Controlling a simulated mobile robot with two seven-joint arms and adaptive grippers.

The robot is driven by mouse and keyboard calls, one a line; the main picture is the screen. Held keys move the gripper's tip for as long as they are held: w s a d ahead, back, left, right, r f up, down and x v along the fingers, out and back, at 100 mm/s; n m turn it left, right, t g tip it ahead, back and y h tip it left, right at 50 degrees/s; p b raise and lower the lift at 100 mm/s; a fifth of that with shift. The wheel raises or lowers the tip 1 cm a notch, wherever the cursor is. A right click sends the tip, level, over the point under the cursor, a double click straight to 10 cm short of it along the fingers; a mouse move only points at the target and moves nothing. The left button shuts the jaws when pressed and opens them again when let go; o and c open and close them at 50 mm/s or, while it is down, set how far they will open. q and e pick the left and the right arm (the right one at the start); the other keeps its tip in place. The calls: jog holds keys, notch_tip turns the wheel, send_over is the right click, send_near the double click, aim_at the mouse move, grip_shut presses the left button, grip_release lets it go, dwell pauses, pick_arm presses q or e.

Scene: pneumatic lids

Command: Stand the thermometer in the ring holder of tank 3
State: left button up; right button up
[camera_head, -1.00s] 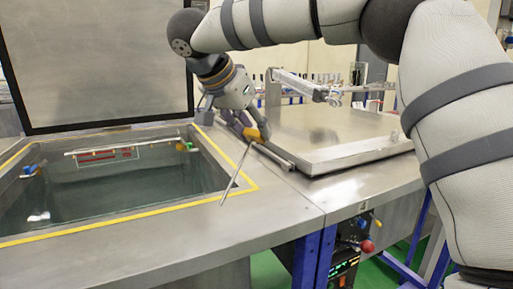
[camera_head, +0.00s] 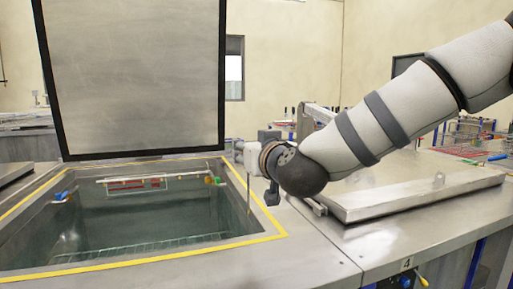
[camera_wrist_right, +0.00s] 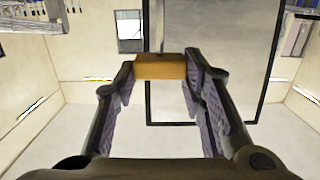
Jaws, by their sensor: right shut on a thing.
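My right gripper (camera_head: 240,153) is over the back right corner of an open water tank. In the right wrist view its fingers are shut on the orange-yellow block-shaped head of the thermometer (camera_wrist_right: 160,67). In the head view the thermometer's thin stem (camera_head: 248,193) hangs close to vertical below the gripper, near the tank's right wall; whether it touches anything I cannot tell. The open tank (camera_head: 262,245) has a yellow-lined rim and a raised lid (camera_head: 132,75); no number shows on it. I cannot pick out the ring holder. My left gripper is not in view.
A bar (camera_head: 150,180) with a green end piece (camera_head: 214,181) runs along the tank's back wall. A closed metal lid (camera_head: 410,185) covers the neighbouring tank, marked 4 (camera_head: 406,264). My right forearm crosses above it. The front rim is clear.

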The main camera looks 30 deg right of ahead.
aim_at(248, 184)
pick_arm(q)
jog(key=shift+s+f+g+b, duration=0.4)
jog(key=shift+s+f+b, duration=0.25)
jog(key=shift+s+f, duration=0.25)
pick_arm(e)
notch_tip(248, 184, down, 9)
jog(key=shift+r, duration=0.2)
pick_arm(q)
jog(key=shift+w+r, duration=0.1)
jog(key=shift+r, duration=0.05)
pick_arm(e)
jog(key=shift+r, duration=0.1)
dwell(0.3)
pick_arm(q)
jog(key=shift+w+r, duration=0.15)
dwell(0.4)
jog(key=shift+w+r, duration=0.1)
